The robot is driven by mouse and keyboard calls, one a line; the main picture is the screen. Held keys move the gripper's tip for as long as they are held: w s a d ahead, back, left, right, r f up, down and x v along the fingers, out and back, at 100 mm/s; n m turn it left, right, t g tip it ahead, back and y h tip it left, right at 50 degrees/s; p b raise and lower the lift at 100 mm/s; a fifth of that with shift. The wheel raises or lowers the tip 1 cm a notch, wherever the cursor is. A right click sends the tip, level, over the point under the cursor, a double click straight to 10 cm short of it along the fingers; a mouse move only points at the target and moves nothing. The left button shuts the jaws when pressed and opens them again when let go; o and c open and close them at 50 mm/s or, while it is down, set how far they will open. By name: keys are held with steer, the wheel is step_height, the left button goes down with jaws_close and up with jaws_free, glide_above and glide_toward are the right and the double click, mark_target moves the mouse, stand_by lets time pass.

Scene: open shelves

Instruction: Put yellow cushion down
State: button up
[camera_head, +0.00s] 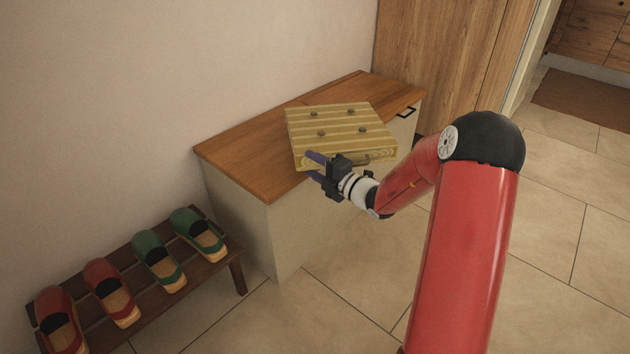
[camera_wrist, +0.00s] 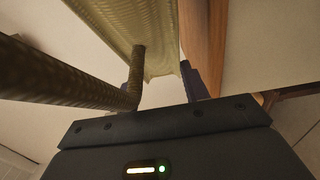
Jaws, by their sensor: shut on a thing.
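The yellow cushion (camera_head: 340,122), square and striped with dark buttons on top, is over the wooden top of the low bench (camera_head: 242,160). Its near side reaches the bench's front edge. I cannot tell whether it rests fully on the wood. My gripper (camera_head: 318,167) is at the cushion's near left corner and is shut on it. In the wrist view the striped cushion (camera_wrist: 148,28) fills the top middle, and my gripper (camera_wrist: 165,72) has a finger on each side of its edge. The exact contact is partly hidden.
A dark slatted rack (camera_head: 213,275) with red shoes (camera_head: 112,292) and green shoes (camera_head: 160,262) stands at the lower left. A wall lies behind the bench, a wooden cabinet (camera_head: 445,55) at its far end. The tiled floor (camera_head: 545,235) on the right is clear.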

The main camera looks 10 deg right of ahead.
step_height(320, 180, down, 4)
steer(key=shift+b, duration=0.4)
steer(key=o, duration=1.2)
steer(key=shift+f, duration=0.15)
